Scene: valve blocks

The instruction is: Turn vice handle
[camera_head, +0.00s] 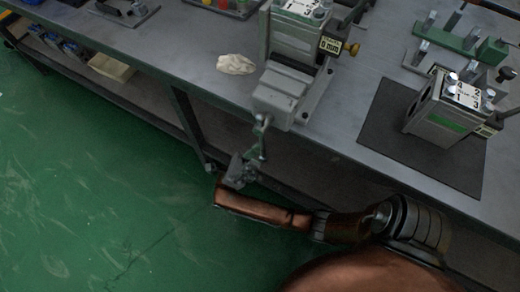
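The grey vice (279,97) is mounted at the front edge of the workbench. A pale valve block (293,35) with a numbered white label stands in or just behind its jaws. The vice handle (262,120) is at the front of the vice, just beyond the bench edge, and only a small part shows. My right gripper (257,143) is at the end of the copper-coloured arm, right below the handle. Its fingers point up at the handle and seem to meet it, but the contact and finger gap are too small to make out. My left gripper is not in view.
A second valve block (440,112) stands on a dark mat (390,128) to the right. A crumpled pale cloth (236,64) lies left of the vice. Green fixtures (465,42) are at the back right. The green floor (90,190) in front of the bench is clear.

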